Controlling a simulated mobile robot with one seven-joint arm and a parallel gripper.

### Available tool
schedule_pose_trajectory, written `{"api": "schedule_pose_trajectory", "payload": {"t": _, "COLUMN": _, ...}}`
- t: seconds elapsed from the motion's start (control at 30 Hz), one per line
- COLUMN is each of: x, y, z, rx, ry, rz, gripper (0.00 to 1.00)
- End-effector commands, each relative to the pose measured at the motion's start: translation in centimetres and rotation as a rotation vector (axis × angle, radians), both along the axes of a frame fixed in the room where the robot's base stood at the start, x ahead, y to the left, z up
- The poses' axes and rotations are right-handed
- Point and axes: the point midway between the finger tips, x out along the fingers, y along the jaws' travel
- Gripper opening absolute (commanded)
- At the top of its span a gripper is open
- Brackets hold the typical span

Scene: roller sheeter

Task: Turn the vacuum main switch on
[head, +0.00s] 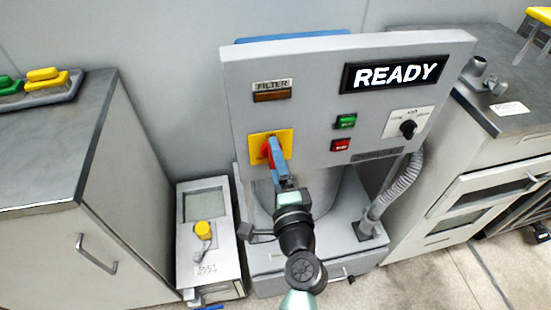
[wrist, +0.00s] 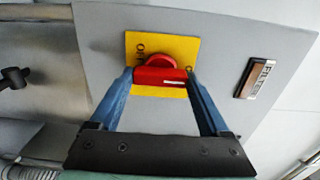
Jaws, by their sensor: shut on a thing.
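The vacuum main switch is a red rotary knob (wrist: 158,66) on a yellow square plate (wrist: 186,47). In the head view the red knob (head: 268,150) is mostly hidden by my gripper, while the yellow plate (head: 286,137) shows around it at the lower left of the grey panel (head: 310,95). My gripper (wrist: 160,77) has one blue finger on each side of the knob's handle and is shut on it. In the wrist view the handle lies roughly across the picture, with a pale mark along it. Lettering on the plate is partly covered.
The panel also holds a lit READY display (head: 395,74), a dark FILTER lamp (head: 272,96), green (head: 346,122) and red (head: 341,145) buttons and a black selector (head: 408,128). A grey hose (head: 397,190) runs below right. Cabinets stand on both sides.

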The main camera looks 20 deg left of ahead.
Motion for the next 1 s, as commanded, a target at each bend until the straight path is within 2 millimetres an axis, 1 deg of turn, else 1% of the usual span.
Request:
{"api": "schedule_pose_trajectory", "payload": {"t": 0.47, "x": 0.0, "y": -0.1, "z": -0.2, "rx": 0.015, "ry": 0.013, "rz": -0.002, "gripper": 0.24}}
{"api": "schedule_pose_trajectory", "payload": {"t": 0.5, "x": 0.0, "y": -0.1, "z": -0.2, "rx": 0.015, "ry": 0.013, "rz": -0.002, "gripper": 0.87}}
{"api": "schedule_pose_trajectory", "payload": {"t": 0.57, "x": 0.0, "y": -0.1, "z": -0.2, "rx": 0.015, "ry": 0.012, "rz": -0.001, "gripper": 0.98}}
{"api": "schedule_pose_trajectory", "payload": {"t": 0.6, "x": 0.0, "y": -0.1, "z": -0.1, "rx": 0.014, "ry": 0.012, "rz": -0.001, "gripper": 1.00}}
{"api": "schedule_pose_trajectory", "payload": {"t": 0.87, "x": -0.2, "y": -0.2, "z": -0.1, "rx": 0.011, "ry": 0.009, "rz": -0.001, "gripper": 1.00}}
{"api": "schedule_pose_trajectory", "payload": {"t": 1.0, "x": -1.3, "y": -0.9, "z": -0.2, "rx": 0.011, "ry": 0.010, "rz": -0.002, "gripper": 1.00}}
